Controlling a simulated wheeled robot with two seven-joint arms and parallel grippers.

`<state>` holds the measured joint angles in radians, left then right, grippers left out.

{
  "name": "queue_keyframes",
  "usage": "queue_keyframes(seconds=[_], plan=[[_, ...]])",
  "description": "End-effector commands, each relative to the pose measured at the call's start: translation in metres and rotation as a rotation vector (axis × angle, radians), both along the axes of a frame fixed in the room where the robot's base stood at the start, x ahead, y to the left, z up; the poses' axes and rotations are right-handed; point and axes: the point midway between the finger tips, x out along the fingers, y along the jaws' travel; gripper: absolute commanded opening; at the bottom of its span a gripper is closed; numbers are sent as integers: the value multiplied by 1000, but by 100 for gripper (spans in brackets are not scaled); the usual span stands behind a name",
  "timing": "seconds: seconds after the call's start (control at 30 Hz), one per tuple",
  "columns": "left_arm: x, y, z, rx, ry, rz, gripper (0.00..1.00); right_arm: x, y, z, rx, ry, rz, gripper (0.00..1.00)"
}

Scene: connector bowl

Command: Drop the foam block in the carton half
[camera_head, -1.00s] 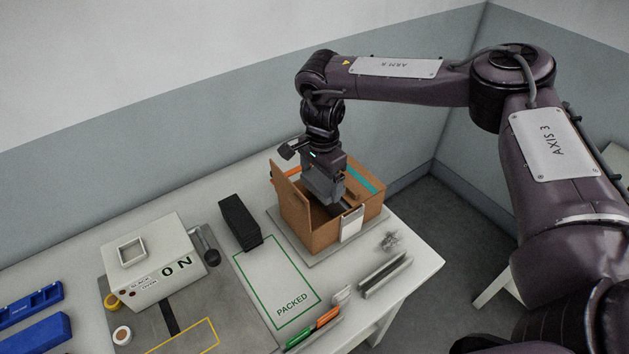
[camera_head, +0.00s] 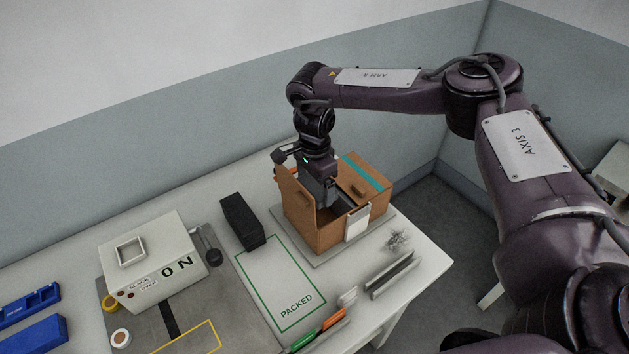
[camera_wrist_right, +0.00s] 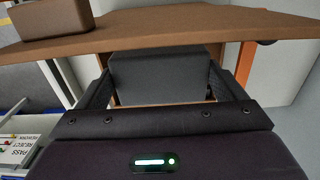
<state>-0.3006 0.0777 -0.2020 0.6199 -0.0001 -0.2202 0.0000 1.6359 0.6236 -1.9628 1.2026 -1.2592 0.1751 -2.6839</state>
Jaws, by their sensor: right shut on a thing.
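A brown cardboard carton (camera_head: 324,241) stands on a grey mat near the table's right end. Its right part is covered by a flap with a teal strip, and its left part is open. My right gripper (camera_head: 327,200) points down into the open half, close to the raised left flap. It is shut on a dark grey foam block (camera_wrist_right: 165,77), which shows between the two fingers in the wrist view. The block's lower end is hidden, so I cannot tell if it touches the carton floor. My left gripper is not in view.
A black block (camera_head: 241,222) stands left of the carton. A green-outlined PACKED area (camera_head: 275,285) is empty. A white machine (camera_head: 150,262) stands further left. Metal rails (camera_head: 392,275) and orange and green markers (camera_head: 322,328) lie near the front edge.

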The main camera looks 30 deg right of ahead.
Motion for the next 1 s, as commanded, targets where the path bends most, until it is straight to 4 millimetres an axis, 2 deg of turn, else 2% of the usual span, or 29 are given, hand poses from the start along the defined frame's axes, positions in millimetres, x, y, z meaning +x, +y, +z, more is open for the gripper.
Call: queue_keyframes(seconds=[0.33, 0.37, 0.43, 0.73, 1.0], plan=[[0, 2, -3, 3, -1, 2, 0, 0, 0, -4, 0, 0, 0, 68], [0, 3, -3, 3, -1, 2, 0, 0, 0, -4, 0, 0, 0, 92], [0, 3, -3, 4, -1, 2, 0, 0, 0, -4, 0, 0, 0, 100], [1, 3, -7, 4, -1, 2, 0, 1, 0, 1, 1, -3, 1, 100], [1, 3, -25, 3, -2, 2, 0, 1, 1, 43, 2, -5, 1, 100]])
